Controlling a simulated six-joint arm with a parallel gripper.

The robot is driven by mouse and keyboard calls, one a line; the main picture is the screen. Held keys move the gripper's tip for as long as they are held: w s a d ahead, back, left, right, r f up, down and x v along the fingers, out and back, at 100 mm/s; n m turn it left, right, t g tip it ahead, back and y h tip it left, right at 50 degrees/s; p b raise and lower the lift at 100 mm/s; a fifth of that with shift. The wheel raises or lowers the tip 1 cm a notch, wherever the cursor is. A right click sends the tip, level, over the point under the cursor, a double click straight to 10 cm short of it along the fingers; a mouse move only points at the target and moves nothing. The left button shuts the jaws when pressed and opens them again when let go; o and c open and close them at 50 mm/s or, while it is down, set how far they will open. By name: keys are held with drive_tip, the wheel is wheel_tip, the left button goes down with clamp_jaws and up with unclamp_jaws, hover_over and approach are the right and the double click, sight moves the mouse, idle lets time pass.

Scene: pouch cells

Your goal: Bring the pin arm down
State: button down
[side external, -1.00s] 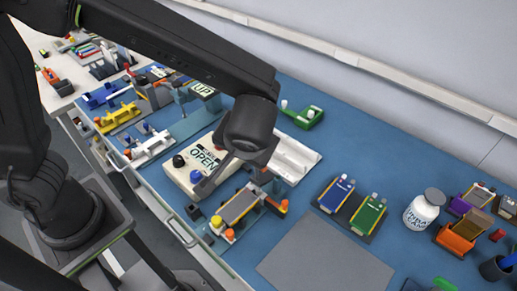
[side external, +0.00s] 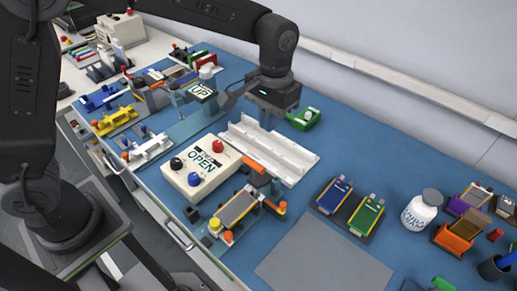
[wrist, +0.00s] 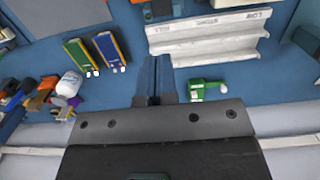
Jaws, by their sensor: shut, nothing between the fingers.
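A small sign reading UP (side external: 201,91) stands on a fixture on the blue bench, left of my gripper in the side view. Which part there is the pin arm I cannot tell for sure; a blue-grey post (side external: 177,97) stands beside the sign. My gripper (side external: 266,121) points down over the bench, behind the white channelled tray, right of the UP sign and apart from it. In the wrist view my gripper (wrist: 155,62) has its fingers together with nothing between them. The UP sign does not show in the wrist view.
A cream box reading OPEN (side external: 201,167) with several knobs stands in front. The white tray (side external: 265,150) and a green holder (side external: 305,119) are close to my gripper. Blue and green cells (side external: 351,205) and a white jar (side external: 422,211) lie right. A grey mat (side external: 322,255) is bare.

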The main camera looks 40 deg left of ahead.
sight(252, 164)
drive_tip(key=s+f, duration=0.1)
drive_tip(key=f, duration=0.1)
drive_tip(key=s+f, duration=0.1)
drive_tip(key=f, duration=0.1)
drive_tip(key=s+f, duration=0.1)
drive_tip(key=f, duration=0.1)
drive_tip(key=shift+s+f, duration=0.2)
drive_tip(key=shift+f, duration=0.1)
drive_tip(key=shift+s+f+t, duration=0.2)
drive_tip(key=shift+s+t, duration=0.25)
drive_tip(key=shift+s, duration=0.1)
drive_tip(key=shift+s+f+t, duration=0.15)
drive_tip(key=shift+s+t, duration=0.3)
drive_tip(key=shift+s, duration=0.05)
drive_tip(key=shift+s+f, duration=0.45)
drive_tip(key=shift+s, duration=0.2)
